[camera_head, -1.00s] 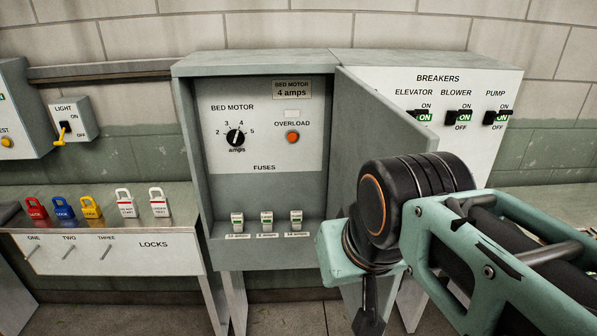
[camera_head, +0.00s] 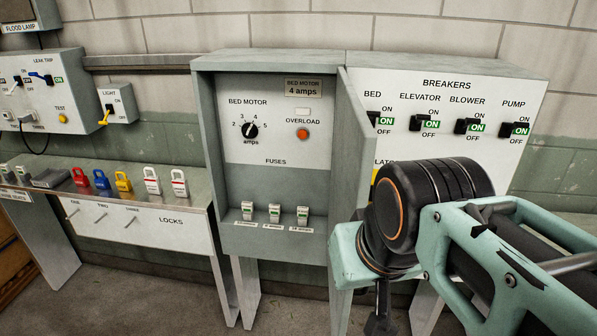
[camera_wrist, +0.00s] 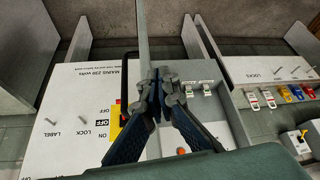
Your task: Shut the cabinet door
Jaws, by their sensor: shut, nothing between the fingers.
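The grey cabinet (camera_head: 208,140) stands open, with the BED MOTOR dial, overload button and fuses showing inside. Its door (camera_head: 362,130) is hinged on the right side and sticks out toward me, seen at a steep angle. In the wrist view, which is upside down, the door (camera_wrist: 143,35) is a narrow upright strip. My gripper (camera_wrist: 161,78) is shut and empty, its fingertips overlapping the lower end of that strip. I cannot tell whether they touch it. In the head view, my arm hides the door's lower part and most of the gripper.
A breaker panel (camera_head: 445,100) stands right of the door. A bench (camera_head: 190,235) with several coloured locks and a wall light switch (camera_head: 117,103) are to the left. Floor (camera_head: 160,290) shows clear before the bench. My arm fills the lower right.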

